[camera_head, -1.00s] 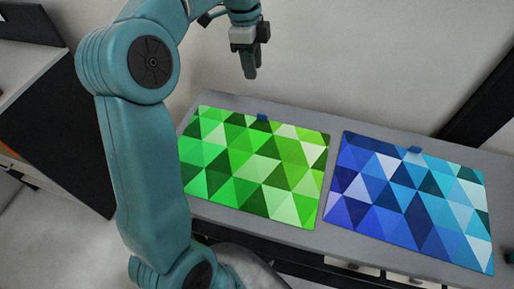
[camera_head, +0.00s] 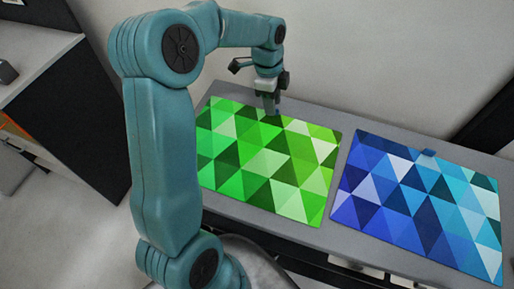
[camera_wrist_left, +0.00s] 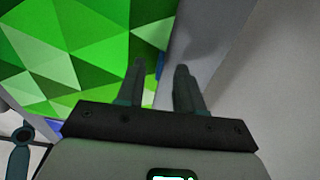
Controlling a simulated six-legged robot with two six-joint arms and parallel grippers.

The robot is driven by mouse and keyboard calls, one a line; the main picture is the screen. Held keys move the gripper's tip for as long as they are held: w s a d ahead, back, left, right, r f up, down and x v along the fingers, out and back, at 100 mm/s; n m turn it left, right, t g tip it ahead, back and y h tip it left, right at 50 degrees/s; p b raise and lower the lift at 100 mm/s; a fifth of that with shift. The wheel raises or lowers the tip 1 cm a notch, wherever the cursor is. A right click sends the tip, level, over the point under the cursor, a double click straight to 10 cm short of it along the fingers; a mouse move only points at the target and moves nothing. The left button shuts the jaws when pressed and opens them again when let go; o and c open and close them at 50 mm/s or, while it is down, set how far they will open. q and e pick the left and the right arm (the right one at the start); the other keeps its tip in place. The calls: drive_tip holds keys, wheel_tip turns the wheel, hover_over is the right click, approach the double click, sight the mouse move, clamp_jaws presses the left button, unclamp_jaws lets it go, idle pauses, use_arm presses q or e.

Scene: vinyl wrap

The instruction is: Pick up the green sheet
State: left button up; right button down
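The green sheet (camera_head: 262,160), patterned with triangles, lies flat on the grey table. My left gripper (camera_head: 270,110) is at the middle of its far edge, covering the place of the small blue tab there. In the left wrist view the green sheet (camera_wrist_left: 75,50) fills the upper left, and a bit of the blue tab (camera_wrist_left: 159,66) shows between the fingers. The left gripper (camera_wrist_left: 162,85) has its two fingers apart, one on each side of the sheet's edge. Whether the fingers touch the tab I cannot tell. My right gripper is not in view.
A blue triangle-patterned sheet (camera_head: 420,205) with its own blue tab (camera_head: 428,153) lies to the right on the same grey table (camera_head: 345,135). A white counter (camera_head: 30,50) is at the far left.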

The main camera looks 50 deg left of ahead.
use_arm(q)
drive_tip(key=shift+d+f, duration=0.1)
drive_tip(key=shift+f, duration=0.6)
clamp_jaws()
wheel_tip(320, 180, up, 20)
drive_tip(key=p, duration=0.1)
drive_tip(key=shift+p, duration=0.4)
drive_tip(key=shift+d, duration=0.1)
